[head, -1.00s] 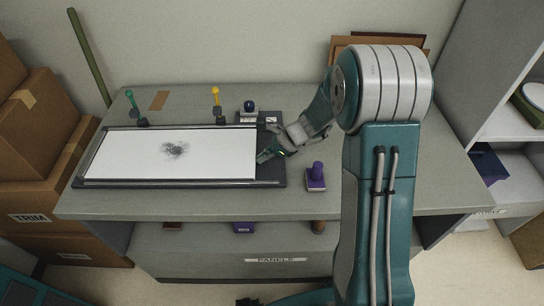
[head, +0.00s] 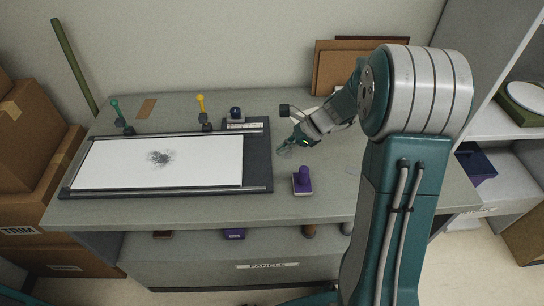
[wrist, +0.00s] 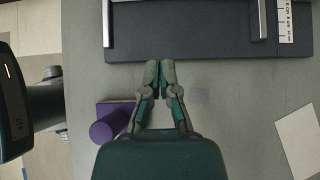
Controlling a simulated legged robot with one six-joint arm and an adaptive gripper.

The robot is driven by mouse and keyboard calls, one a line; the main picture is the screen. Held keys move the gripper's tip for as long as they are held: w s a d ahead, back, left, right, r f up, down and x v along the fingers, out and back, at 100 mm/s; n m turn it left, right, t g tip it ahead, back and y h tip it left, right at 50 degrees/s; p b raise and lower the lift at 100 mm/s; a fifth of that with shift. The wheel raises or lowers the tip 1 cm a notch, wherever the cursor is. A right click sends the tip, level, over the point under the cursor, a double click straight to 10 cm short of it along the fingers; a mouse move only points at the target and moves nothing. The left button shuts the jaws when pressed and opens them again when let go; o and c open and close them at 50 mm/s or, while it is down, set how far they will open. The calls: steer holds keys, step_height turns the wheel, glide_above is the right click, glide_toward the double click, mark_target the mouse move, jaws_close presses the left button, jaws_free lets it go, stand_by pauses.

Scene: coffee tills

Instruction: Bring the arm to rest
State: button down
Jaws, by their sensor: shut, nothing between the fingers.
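My gripper (head: 284,150) is shut and empty. In the head view it hangs over the grey bench top (head: 350,193), just right of the dark board (head: 258,165). The arm reaches down to it from the right. In the wrist view the fingertips (wrist: 160,63) are together, close to the dark board's edge (wrist: 200,48) in the picture. The height above the bench is hard to tell. A purple-handled stamp (head: 302,181) stands on the bench in front of the gripper; it also shows in the wrist view (wrist: 112,121), left of the fingers.
A white sheet (head: 200,165) with a dark smudge lies on the board. Green-knobbed (head: 115,106) and yellow-knobbed (head: 201,101) pieces stand behind it, with a dark-knobbed block (head: 235,114). Cardboard boxes (head: 30,155) stand left and shelves (head: 500,115) right.

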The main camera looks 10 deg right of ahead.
steer(key=s+r+n+t+h, duration=0.2)
steer(key=s+r+n+h, duration=0.2)
steer(key=s+r+n, duration=0.3)
steer(key=s+a+r+n+t+h, duration=0.1)
steer(key=s+r+n+h, duration=0.3)
steer(key=s+r+n, duration=0.4)
steer(key=s+n, duration=0.5)
steer(key=s, duration=0.3)
steer(key=shift+s+a+r+t+h, duration=0.2)
steer(key=shift+s+a+t+h, duration=0.05)
steer(key=shift+s+t+h, duration=0.15)
